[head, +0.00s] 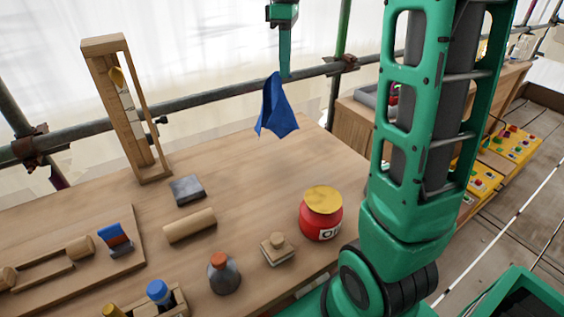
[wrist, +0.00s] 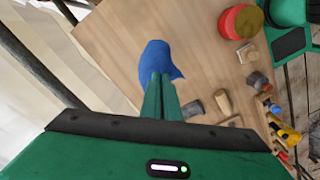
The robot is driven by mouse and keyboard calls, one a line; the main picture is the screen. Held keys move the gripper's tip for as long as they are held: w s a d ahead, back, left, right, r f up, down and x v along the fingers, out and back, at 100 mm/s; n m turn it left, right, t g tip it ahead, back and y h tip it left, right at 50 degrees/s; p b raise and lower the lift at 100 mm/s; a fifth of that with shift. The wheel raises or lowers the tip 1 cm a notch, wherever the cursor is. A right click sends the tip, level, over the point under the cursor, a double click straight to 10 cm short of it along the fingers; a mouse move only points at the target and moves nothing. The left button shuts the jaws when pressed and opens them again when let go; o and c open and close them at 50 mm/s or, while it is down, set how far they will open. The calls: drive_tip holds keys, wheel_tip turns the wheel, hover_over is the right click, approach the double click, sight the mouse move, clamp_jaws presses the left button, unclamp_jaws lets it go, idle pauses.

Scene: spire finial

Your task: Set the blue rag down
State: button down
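The blue rag (head: 277,108) hangs from the fingertips of my gripper (head: 285,72) in the head view, draped in a point above the back right part of the wooden workbench (head: 235,170). In the wrist view the rag (wrist: 158,58) shows beyond the two green fingers (wrist: 160,82), which are close together on it. The rag's top is pinched between the fingertips; its lower edge appears to hang clear of the bench, though the exact gap is hard to tell.
A tall wooden frame (head: 127,110) stands at the back left. Bare wood lies below the rag.

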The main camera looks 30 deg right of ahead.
drive_tip(key=shift+w+d+f+n, duration=0.3)
drive_tip(key=shift+w+d+n, duration=0.7)
drive_tip(key=shift+w+n, duration=2.35)
drive_tip(key=shift+w+d+f+n, duration=0.3)
drive_tip(key=shift+w+d+n, duration=0.95)
drive_tip(key=shift+w, duration=3.85)
drive_tip(key=s+a+f, duration=0.2)
drive_tip(key=s+f, duration=0.6)
drive_tip(key=s, duration=0.2)
drive_tip(key=s+a+f, duration=0.3)
drive_tip(key=s+f, duration=0.6)
drive_tip(key=s+a+f+b, duration=0.1)
drive_tip(key=s+a+f, duration=0.1)
drive_tip(key=s+f, duration=0.6)
drive_tip(key=shift+s+a+f, duration=0.1)
drive_tip(key=shift+s+f, duration=0.05)
drive_tip(key=shift+s, duration=0.5)
drive_tip(key=shift+s+a+f, duration=0.1)
drive_tip(key=shift+s, duration=0.55)
drive_tip(key=c, duration=1.6)
unclamp_jaws()
drive_tip(key=shift+o, duration=0.2)
